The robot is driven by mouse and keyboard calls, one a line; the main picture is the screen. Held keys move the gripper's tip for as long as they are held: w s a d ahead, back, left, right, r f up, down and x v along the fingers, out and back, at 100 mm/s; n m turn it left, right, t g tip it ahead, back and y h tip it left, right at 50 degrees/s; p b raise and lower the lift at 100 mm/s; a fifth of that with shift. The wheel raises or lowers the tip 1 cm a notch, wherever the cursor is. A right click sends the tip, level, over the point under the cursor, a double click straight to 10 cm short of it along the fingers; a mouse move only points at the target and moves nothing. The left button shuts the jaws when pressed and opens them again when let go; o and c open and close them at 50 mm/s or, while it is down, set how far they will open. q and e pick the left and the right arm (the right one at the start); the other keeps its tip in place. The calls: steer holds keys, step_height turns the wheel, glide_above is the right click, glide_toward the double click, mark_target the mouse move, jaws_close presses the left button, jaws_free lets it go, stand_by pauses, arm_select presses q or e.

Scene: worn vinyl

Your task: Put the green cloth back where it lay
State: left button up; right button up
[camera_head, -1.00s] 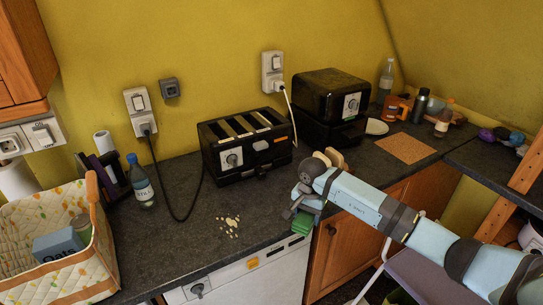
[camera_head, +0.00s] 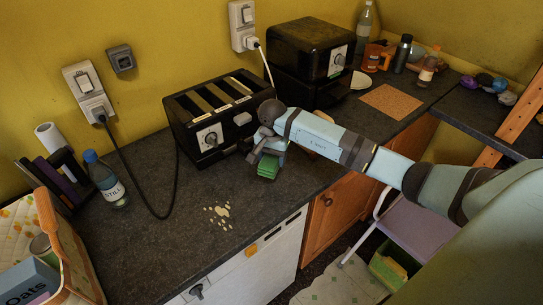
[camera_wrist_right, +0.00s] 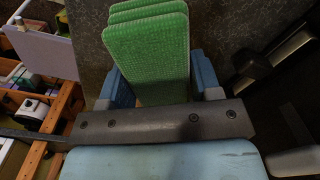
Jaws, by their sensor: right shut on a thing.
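The green cloth (camera_head: 267,168) is a folded, layered pad. My right gripper (camera_head: 270,153) is shut on it, at the right front of the black toaster (camera_head: 222,118). In the right wrist view the cloth (camera_wrist_right: 146,52) stands out between the two blue fingers of the right gripper (camera_wrist_right: 160,88), with the dark worktop behind it. I cannot tell whether the cloth touches the worktop (camera_head: 165,235). My left gripper is not in view.
Pale crumbs (camera_head: 218,214) lie on the worktop in front of the toaster. A black cable (camera_head: 150,205) runs along the left of the toaster. A water bottle (camera_head: 106,180) and a quilted basket (camera_head: 70,255) stand at left. A cork mat (camera_head: 392,101) lies at right.

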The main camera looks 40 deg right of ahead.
steer(key=shift+w+f+b, duration=0.1)
steer(key=shift+f+b, duration=0.35)
steer(key=shift+b, duration=0.05)
step_height(320, 180, down, 3)
steer(key=b, duration=0.2)
steer(key=shift+f+b, duration=0.15)
steer(key=shift+b, duration=0.25)
steer(key=shift+f+b, duration=0.65)
steer(key=shift+f, duration=0.15)
steer(key=shift+b, duration=0.3)
